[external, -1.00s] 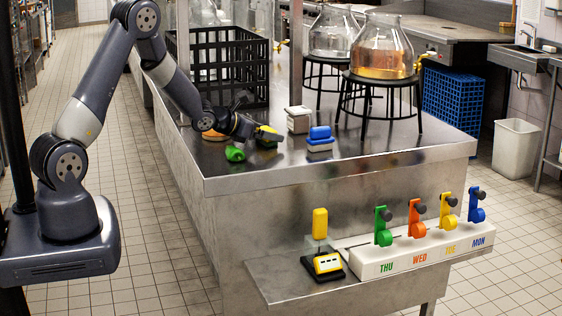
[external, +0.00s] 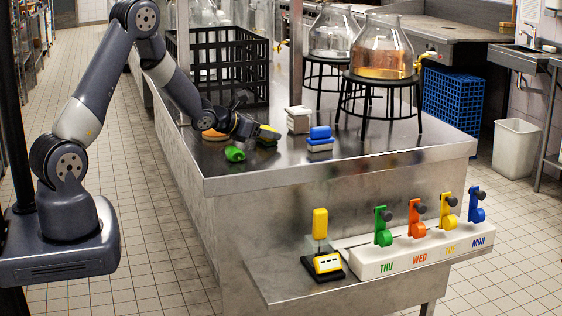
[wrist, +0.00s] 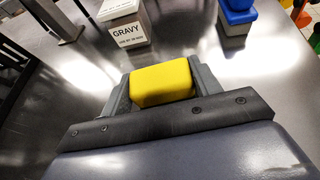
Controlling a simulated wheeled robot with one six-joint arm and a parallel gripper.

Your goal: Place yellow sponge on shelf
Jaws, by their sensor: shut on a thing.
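The yellow sponge (wrist: 162,83) is between the two fingers of my gripper (wrist: 160,88) in the wrist view. The fingers are shut on its sides. In the external view my gripper (external: 256,133) is low over the steel counter, and the yellow sponge (external: 269,130) shows at its tip. A dark part shows just under the sponge there; I cannot tell whether the sponge touches the counter. The steel shelf (external: 285,283) at the front of the counter is low and carries other items.
A green item (external: 234,154) and an orange item (external: 214,135) lie near my gripper. A white GRAVY box (external: 298,120) and a blue-topped box (external: 320,138) stand to the right. A black crate (external: 225,75) is behind. The shelf holds a yellow device (external: 327,264) and a white day-labelled rack (external: 415,252).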

